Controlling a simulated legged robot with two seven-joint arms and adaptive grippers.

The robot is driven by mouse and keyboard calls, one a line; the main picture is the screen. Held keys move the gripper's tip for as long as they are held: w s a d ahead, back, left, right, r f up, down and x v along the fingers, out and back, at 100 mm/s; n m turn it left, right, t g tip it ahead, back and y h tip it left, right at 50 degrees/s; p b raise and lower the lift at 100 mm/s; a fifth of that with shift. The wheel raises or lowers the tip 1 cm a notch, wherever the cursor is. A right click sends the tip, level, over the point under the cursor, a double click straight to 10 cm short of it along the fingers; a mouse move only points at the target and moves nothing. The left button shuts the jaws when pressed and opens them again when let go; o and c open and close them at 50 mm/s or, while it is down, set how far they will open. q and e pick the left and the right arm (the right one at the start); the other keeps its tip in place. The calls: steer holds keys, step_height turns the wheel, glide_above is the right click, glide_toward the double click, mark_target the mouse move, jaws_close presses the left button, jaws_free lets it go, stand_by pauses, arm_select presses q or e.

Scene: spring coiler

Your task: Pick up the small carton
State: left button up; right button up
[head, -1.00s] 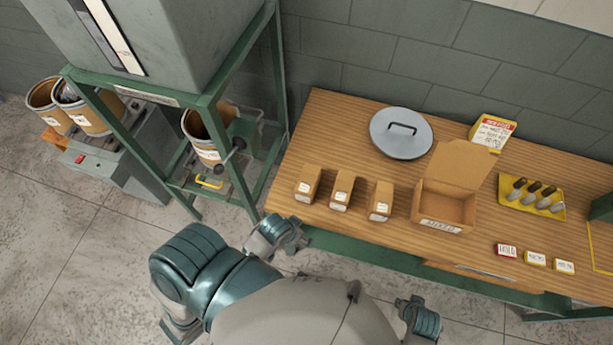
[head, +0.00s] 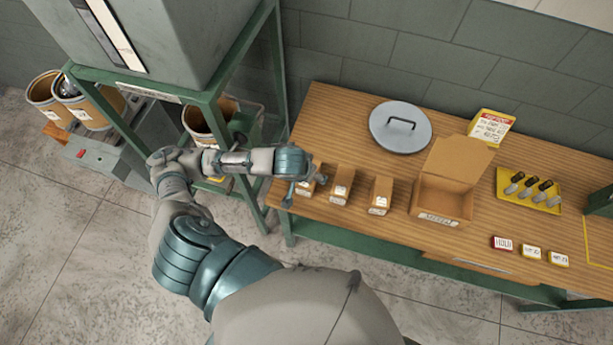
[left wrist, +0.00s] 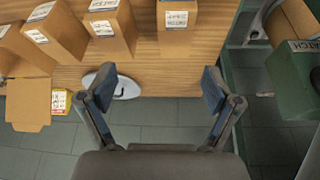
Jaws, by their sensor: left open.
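Three small brown cartons with white labels stand upright in a row along the table's front left: the left one (head: 317,178), the middle one (head: 342,184) and the right one (head: 381,193). My left gripper (head: 303,190) is at the left carton and partly covers it. In the left wrist view the jaws (left wrist: 157,88) are spread wide with nothing between them. There the left carton (left wrist: 177,22) stands beyond the fingertips, near the top centre, and the middle carton (left wrist: 112,30) is left of it. My right gripper is out of view.
The wooden table (head: 330,115) also holds an open brown box (head: 445,195), a round grey lid (head: 400,128), a yellow carton (head: 490,127) and a yellow tray (head: 510,182) of cylinders. Several small labelled blocks lie at the front right. A green frame (head: 272,90) stands left of the table.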

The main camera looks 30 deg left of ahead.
arm_select(q)
steer(key=shift+n+y, duration=0.4)
steer(key=shift+n, duration=0.2)
steer(key=x, duration=0.3)
steer(key=a+x, duration=0.1)
steer(key=x, duration=0.6)
steer(key=shift+w+a, duration=0.2)
steer(key=shift+a, duration=0.15)
steer(key=shift+w+a+f, duration=0.2)
steer(key=shift+a+f, duration=0.15)
steer(key=shift+f, duration=0.2)
steer(key=x, duration=0.4)
steer(key=shift+w+d+f+p, duration=0.1)
steer(key=shift+d+f+p, duration=0.05)
steer(key=shift+d+p, duration=0.2)
steer(key=shift+f, duration=0.15)
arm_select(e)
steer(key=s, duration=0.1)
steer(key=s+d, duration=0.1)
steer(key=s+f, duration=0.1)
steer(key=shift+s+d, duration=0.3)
arm_select(q)
steer(key=shift+a, duration=0.15)
steer(key=shift+a+f, duration=0.15)
steer(key=shift+a, duration=0.05)
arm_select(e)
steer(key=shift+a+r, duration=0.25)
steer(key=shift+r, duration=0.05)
